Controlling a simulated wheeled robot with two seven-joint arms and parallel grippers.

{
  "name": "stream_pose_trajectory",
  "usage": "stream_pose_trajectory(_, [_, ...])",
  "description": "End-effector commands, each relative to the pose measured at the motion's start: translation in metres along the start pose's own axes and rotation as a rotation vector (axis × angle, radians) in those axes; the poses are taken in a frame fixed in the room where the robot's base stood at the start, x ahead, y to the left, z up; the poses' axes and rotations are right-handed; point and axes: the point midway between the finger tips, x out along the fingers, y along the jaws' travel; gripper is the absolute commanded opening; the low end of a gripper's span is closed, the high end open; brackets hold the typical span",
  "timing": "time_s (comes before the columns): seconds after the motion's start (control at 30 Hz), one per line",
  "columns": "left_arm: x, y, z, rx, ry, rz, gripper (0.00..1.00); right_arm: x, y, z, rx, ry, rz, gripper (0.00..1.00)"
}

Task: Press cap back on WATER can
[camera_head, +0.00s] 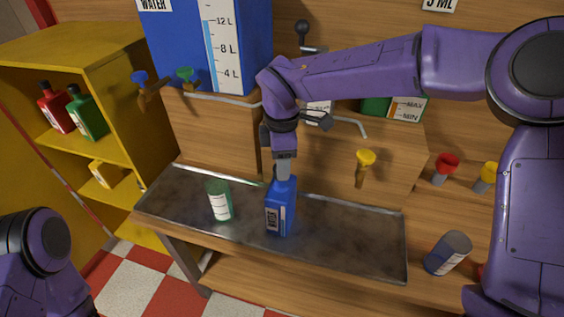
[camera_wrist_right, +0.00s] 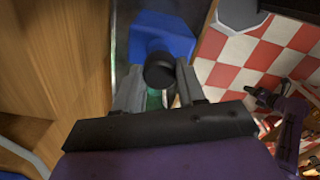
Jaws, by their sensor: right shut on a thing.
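The blue WATER can (camera_head: 275,218) stands upright on the dark metal tray (camera_head: 345,240). My right gripper (camera_head: 283,172) points down at the top of this can. In the right wrist view, a round black cap (camera_wrist_right: 160,70) sits between the fingers of the right gripper (camera_wrist_right: 158,88), and the gripper is shut on it. The blue can (camera_wrist_right: 160,32) shows just beyond the cap. The cap is hidden in the head view, and I cannot tell whether it is seated on the can. My left gripper is not in view; only part of the left arm shows.
A big blue water tank (camera_head: 175,45) and a thin spout (camera_head: 352,122) are behind. A yellow shelf (camera_head: 100,60) with bottles stands left.

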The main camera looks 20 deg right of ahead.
Motion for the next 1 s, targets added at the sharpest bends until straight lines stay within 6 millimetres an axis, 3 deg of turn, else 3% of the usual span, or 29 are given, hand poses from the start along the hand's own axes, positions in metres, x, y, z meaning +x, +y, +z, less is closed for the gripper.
stream_pose_trajectory(1.0, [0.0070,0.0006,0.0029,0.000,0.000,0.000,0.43,0.0030,-0.0001,0.0000,0.001,0.000,-0.001,0.12])
